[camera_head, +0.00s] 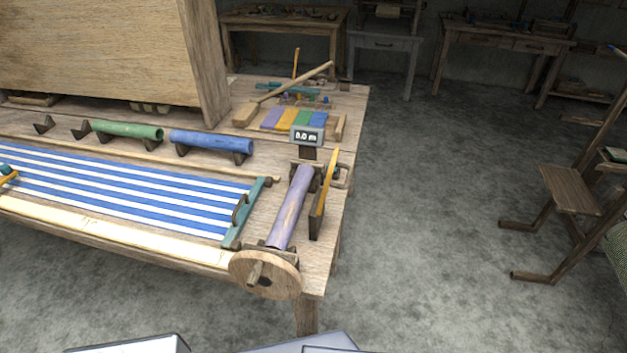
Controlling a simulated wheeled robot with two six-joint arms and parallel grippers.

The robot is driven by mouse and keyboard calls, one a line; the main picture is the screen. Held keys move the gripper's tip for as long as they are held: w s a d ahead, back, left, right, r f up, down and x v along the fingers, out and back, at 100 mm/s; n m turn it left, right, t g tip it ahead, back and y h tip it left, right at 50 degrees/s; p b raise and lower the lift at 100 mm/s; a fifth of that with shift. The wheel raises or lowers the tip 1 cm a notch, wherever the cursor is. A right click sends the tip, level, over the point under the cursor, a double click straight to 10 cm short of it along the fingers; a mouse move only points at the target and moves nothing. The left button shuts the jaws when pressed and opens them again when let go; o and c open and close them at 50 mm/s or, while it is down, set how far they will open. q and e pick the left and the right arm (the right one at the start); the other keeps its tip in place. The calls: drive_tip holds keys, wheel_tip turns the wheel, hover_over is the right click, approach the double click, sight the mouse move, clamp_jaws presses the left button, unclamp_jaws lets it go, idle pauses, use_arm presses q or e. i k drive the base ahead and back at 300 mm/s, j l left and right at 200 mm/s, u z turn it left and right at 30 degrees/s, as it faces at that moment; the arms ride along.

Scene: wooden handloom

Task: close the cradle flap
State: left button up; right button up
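A purple roll (291,207) lies in the cradle at the right end of the wooden table. Dark cradle supports (308,176) hold its far end, and a round wooden handwheel (267,274) with a peg is at its near end. An upright, narrow yellow-orange piece (324,191) stands along the roll's right side, apart from it, and appears to be the cradle flap. It stands raised, not lying over the roll. A dark post (315,224) stands at its near end. Neither of my grippers is in view.
A small display (307,135) reading 0.0 m stands behind the roll. Blue-and-white striped cloth (120,190) with a teal end bar (246,213) lies left. Green (127,131) and blue (211,141) rolls rest on brackets.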

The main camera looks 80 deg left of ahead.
sight(334, 163)
drive_tip(key=i+j+u, duration=0.1)
drive_tip(key=i+u, duration=0.35)
drive_tip(key=u, duration=0.25)
drive_tip(key=i+u, duration=0.25)
drive_tip(key=u, duration=2.2)
drive_tip(key=k+j, duration=0.1)
drive_tip(key=k, duration=0.15)
drive_tip(key=k+j+u, duration=0.1)
drive_tip(key=j, duration=0.2)
